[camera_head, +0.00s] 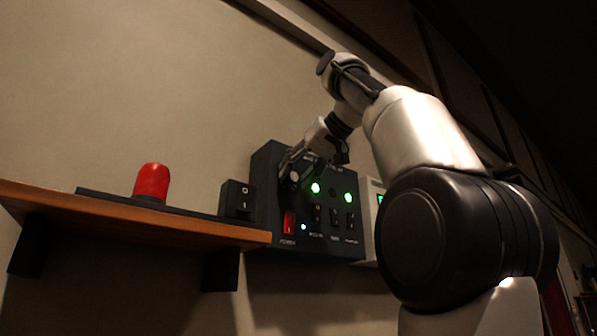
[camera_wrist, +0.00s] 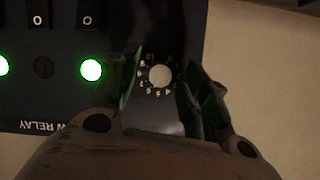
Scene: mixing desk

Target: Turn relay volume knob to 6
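The relay volume knob (camera_wrist: 159,76) is a small, pale round knob on the black relay panel (camera_wrist: 150,20), with a ring of white numbers around it. In the wrist view it shows between the two fingers of my gripper (camera_wrist: 163,64), which is open with a gap on each side of the knob. I cannot tell how deep the fingertips are relative to it or which number it points to. In the head view my gripper (camera_head: 292,160) is at the upper left of the relay box (camera_head: 268,195), by the pale knob (camera_head: 294,176).
The box carries two lit green lights (camera_head: 315,188), a red power switch (camera_head: 289,222) and several black switches. A pale device (camera_head: 373,215) adjoins the box.

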